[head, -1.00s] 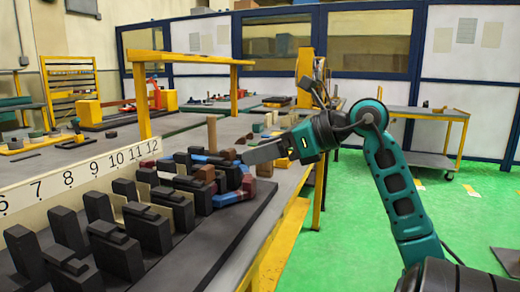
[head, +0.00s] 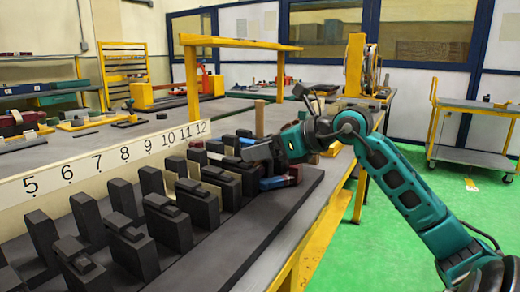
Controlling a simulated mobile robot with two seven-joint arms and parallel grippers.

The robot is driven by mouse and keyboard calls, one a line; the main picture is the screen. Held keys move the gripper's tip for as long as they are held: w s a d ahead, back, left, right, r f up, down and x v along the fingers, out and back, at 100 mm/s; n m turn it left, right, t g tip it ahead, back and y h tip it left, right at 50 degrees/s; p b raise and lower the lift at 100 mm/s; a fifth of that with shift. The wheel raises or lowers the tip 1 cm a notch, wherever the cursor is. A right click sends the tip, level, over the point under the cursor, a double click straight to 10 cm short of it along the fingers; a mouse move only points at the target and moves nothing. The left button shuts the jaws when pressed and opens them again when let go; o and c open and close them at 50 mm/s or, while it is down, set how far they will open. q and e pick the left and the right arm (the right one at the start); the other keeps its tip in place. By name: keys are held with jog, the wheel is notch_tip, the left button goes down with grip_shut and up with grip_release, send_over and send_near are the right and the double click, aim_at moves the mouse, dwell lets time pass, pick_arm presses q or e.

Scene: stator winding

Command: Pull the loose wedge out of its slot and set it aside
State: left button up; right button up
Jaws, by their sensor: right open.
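Blue and red-brown coil pieces (head: 280,181) lie beyond the near blocks, partly hidden. My right gripper (head: 252,153) reaches in from the right, over the far blocks and in front of the stick's foot. Its jaws are open; nothing is seen held. My left gripper is out of view.
The white number strip (head: 105,165) stands along the left of the blocks. The yellow bench edge (head: 315,240) runs along the right, with green floor beyond. A yellow overhead frame (head: 240,43) stands on the far bench. A wheeled cart (head: 470,150) is at the right.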

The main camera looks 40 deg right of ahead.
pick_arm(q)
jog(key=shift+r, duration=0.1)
pick_arm(e)
jog(key=shift+w+a+f, duration=0.15)
jog(key=shift+w+f, duration=0.05)
jog(key=shift+w, duration=0.25)
jog(key=shift+c, duration=0.2)
jog(key=c, duration=1.1)
jog(key=shift+s, duration=0.1)
